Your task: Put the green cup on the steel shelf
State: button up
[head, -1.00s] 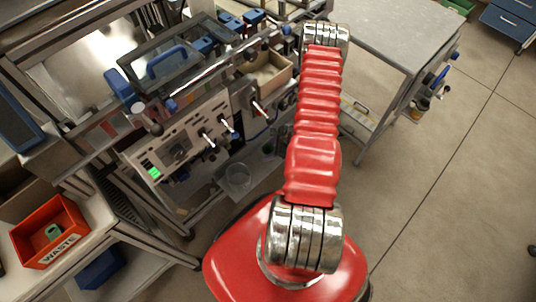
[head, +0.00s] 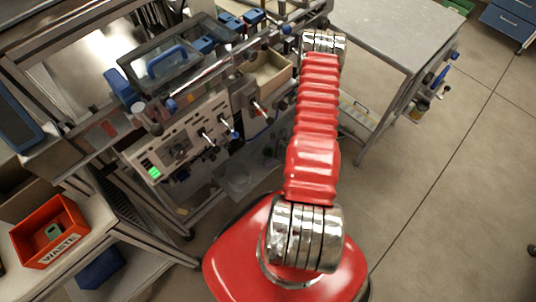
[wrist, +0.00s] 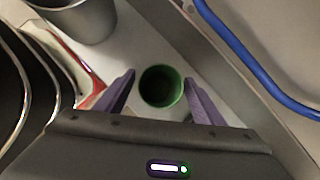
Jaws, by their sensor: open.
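The green cup (wrist: 161,87) shows in the wrist view from above, its round rim and dark inside visible, on a pale surface. My gripper (wrist: 160,78) is open, with one purple finger on each side of the cup. Small gaps seem to remain between the fingers and the cup; how deep the fingers reach is hard to tell. In the head view my red arm stretches away, and its gripper end and the cup are hidden. I cannot tell for certain which surface is the steel shelf.
In the wrist view, a grey metal container (wrist: 83,18) stands at upper left and a blue bar (wrist: 250,62) runs along the right. The head view shows an orange waste bin (head: 48,232), a machine panel (head: 180,148) and a grey table (head: 395,30). Floor at right is clear.

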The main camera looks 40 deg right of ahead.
jog(key=v, duration=1.2)
dwell(1.1)
